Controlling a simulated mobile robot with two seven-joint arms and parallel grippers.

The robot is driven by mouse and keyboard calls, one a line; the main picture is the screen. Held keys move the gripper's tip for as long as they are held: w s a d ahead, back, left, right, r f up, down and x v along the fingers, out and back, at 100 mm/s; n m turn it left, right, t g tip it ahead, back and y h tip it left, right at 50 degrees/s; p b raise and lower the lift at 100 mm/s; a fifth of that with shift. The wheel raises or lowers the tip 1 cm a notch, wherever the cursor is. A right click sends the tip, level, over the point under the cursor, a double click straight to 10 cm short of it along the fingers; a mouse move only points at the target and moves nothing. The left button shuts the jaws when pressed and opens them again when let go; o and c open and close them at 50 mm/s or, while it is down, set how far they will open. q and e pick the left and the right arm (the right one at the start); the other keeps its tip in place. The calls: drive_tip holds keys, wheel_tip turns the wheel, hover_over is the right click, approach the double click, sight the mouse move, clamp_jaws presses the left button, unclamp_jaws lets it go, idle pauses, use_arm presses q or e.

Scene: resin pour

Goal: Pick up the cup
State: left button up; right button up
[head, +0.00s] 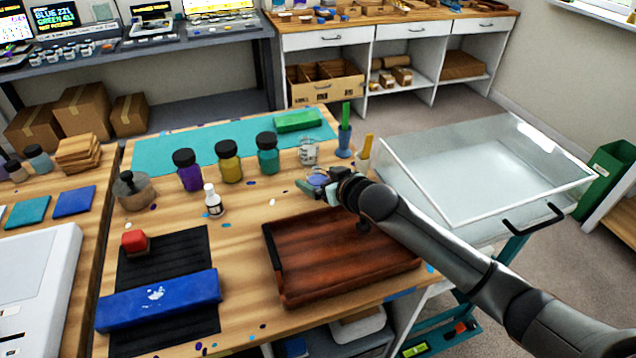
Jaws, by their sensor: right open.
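A clear measuring cup (308,153) stands upright on the wooden table, on the near side of the teal mat. A blue cup (343,149) holding a green stick and a pale cup (362,163) holding a yellow stick stand to its right. My right gripper (316,184) is open, just nearer than the clear cup and above the far edge of the brown tray (340,255). A small blue-purple round thing (318,179) shows at its fingers, which partly hide it; I cannot tell whether they touch it. My left gripper is out of view.
Purple (187,172), yellow (228,163) and teal (268,155) bottles stand left of the clear cup. A small white bottle (213,204) stands nearer. A green block (298,121) lies on the teal mat (215,143). A clear-walled bin (470,165) is at right.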

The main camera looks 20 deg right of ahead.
sight(313, 170)
drive_tip(key=shift+x, duration=2.4)
drive_tip(key=shift+d, duration=0.1)
drive_tip(key=c, duration=1.4)
drive_tip(key=shift+r, duration=0.1)
drive_tip(key=shift+r, duration=0.5)
wheel_tip(313, 170, up, 3)
drive_tip(key=shift+s+f, duration=0.1)
drive_tip(key=shift+f, duration=0.15)
drive_tip(key=d+r+v, duration=0.1)
drive_tip(key=v, duration=0.7)
drive_tip(key=w+d+r+v, duration=0.1)
drive_tip(key=v, duration=0.7)
drive_tip(key=shift+d+p, duration=0.25)
drive_tip(key=shift+p, duration=0.1)
